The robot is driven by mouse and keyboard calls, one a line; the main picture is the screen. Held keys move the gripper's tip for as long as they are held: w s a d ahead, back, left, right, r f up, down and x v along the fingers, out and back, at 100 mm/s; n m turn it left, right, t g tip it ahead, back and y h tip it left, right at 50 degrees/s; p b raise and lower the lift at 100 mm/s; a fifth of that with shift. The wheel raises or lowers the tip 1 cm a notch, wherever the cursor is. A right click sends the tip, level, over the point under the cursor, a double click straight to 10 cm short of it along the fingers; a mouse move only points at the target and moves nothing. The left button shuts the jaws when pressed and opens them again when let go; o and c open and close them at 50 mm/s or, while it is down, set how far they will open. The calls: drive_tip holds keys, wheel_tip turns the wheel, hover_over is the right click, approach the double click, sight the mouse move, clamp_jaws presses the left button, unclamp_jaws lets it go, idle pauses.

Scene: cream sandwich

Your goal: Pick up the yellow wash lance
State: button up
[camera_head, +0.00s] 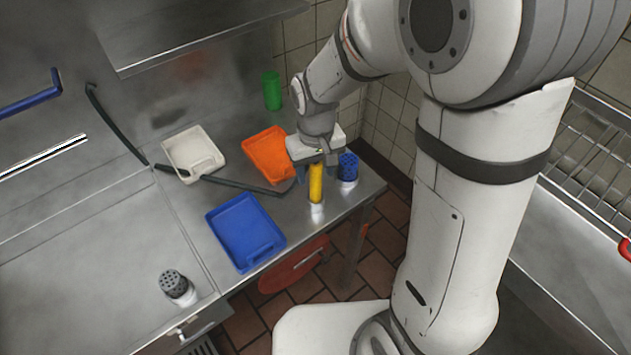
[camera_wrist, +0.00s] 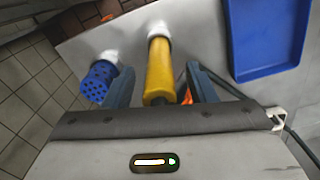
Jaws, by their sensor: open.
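The yellow wash lance (camera_head: 316,183) stands upright, with a white end at the bottom, near the right front edge of the steel counter. In the wrist view the yellow lance (camera_wrist: 159,72) lies between my two blue fingers, with a visible gap on each side. My gripper (camera_head: 318,168) is directly over the lance and points down at it. In the wrist view my gripper (camera_wrist: 161,70) is open, with the fingers apart on either side of the lance. The lance's upper end is partly hidden by my gripper body.
A blue perforated head (camera_head: 348,166) on a white base stands just right of the lance. A blue tray (camera_head: 219,217), an orange tray (camera_head: 267,155) and a white tray (camera_head: 193,154) lie leftward. A dark bar (camera_head: 235,183) crosses the counter. A green cylinder (camera_head: 271,90) is behind.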

sight(316, 186)
drive_tip(key=shift+f, duration=1.25)
drive_tip(key=shift+c, duration=0.5)
clamp_jaws()
